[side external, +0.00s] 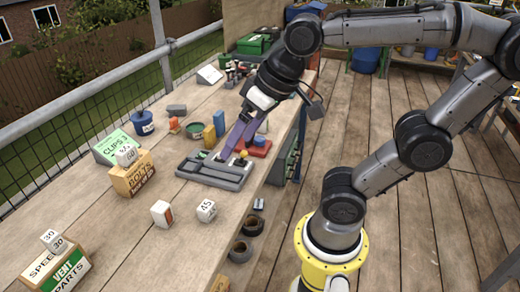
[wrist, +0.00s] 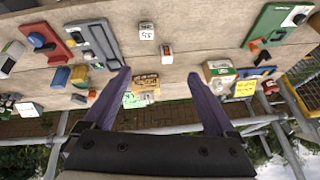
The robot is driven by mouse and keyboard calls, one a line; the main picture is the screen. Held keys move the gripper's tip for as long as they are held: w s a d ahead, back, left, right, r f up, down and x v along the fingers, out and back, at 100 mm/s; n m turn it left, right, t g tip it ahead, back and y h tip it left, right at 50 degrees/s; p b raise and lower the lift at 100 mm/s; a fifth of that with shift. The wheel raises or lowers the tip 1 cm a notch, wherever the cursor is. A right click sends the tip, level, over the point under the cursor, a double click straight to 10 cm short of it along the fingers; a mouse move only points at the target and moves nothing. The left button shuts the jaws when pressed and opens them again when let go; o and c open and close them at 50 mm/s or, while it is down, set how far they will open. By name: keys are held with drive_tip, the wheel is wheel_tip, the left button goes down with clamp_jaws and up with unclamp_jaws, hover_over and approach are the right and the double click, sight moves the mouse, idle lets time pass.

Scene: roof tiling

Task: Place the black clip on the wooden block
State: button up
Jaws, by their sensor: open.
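A wooden block (side external: 133,177) with dark lettering stands on the bench, left of the grey tray, with a white numbered cube (side external: 126,155) on top. The wooden block also shows in the wrist view (wrist: 147,82), in the gap between my fingers. I cannot single out the black clip with certainty in either view. My gripper (side external: 232,148) has two purple fingers and hangs over the grey tray in the side view. In the wrist view my gripper (wrist: 158,75) is wide open, with nothing between the fingertips.
The grey tray (side external: 183,169) and a red tray (side external: 261,150) lie near the bench's right edge. Two loose white cubes (side external: 161,213) (side external: 206,210) sit in front. A green clips sign (side external: 118,146), a blue pot (side external: 134,124) and another labelled block (side external: 58,268) stand along the railing side.

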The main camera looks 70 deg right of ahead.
drive_tip(key=s+d+f+n, duration=0.1)
drive_tip(key=s+d+f, duration=0.1)
drive_tip(key=s+f, duration=0.1)
drive_tip(key=shift+s+f+n+h, duration=0.3)
drive_tip(key=shift+s+n, duration=0.1)
drive_tip(key=shift+s, duration=0.25)
